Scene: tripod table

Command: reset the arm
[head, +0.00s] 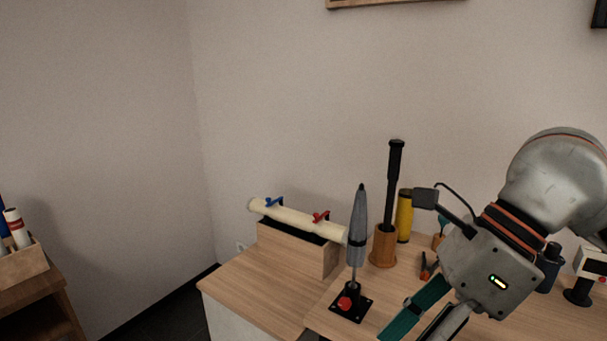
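My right arm comes in from the right. Its gripper (432,315) points down and left over the table, and its lower end is cut off by the bottom edge of the picture. A teal strip and a grey finger show side by side there. I cannot tell whether the gripper is open or shut, or whether the teal strip is a held thing. A grey, pointed, folded object (357,228) stands upright on a black base with a red knob (348,303), left of the gripper and apart from it. My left gripper is not in view.
The wooden table (255,287) holds a cream tube (292,220) with blue and red clamps on a wooden block, a black rod in a brown cup (383,248), a yellow cylinder (404,216), and dark items behind my arm. A wooden box (22,265) stands far left. The table's left corner is clear.

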